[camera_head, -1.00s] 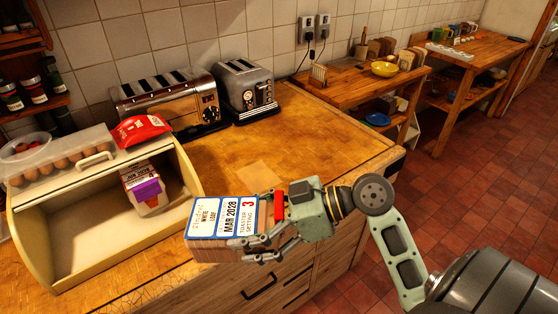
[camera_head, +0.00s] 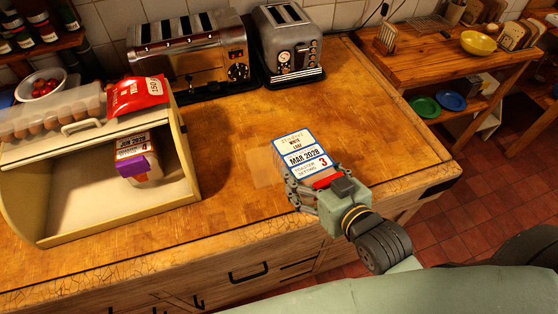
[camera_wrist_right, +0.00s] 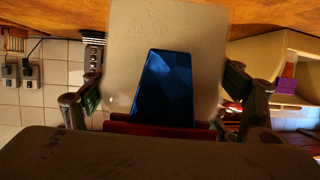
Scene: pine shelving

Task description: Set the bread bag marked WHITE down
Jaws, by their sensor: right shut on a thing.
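The bread bag marked WHITE (camera_head: 298,147) has a white, blue-edged label reading MAR 2028 and a red 3. My right gripper (camera_head: 306,188) is shut on its near end, at the front right part of the wooden counter (camera_head: 230,130). The bag points toward the wall, label up. I cannot tell whether its underside touches the counter. In the right wrist view the bag's pale end (camera_wrist_right: 120,50) with a dark blue panel fills the middle between the fingers. My left gripper is not in view.
A cream bread bin (camera_head: 100,218) at left holds a bag with a purple patch (camera_head: 135,166); a red bag (camera_head: 136,95) and an egg box (camera_head: 50,112) lie on top. Two toasters (camera_head: 190,55) (camera_head: 288,45) stand at the back. The counter around the WHITE bag is clear.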

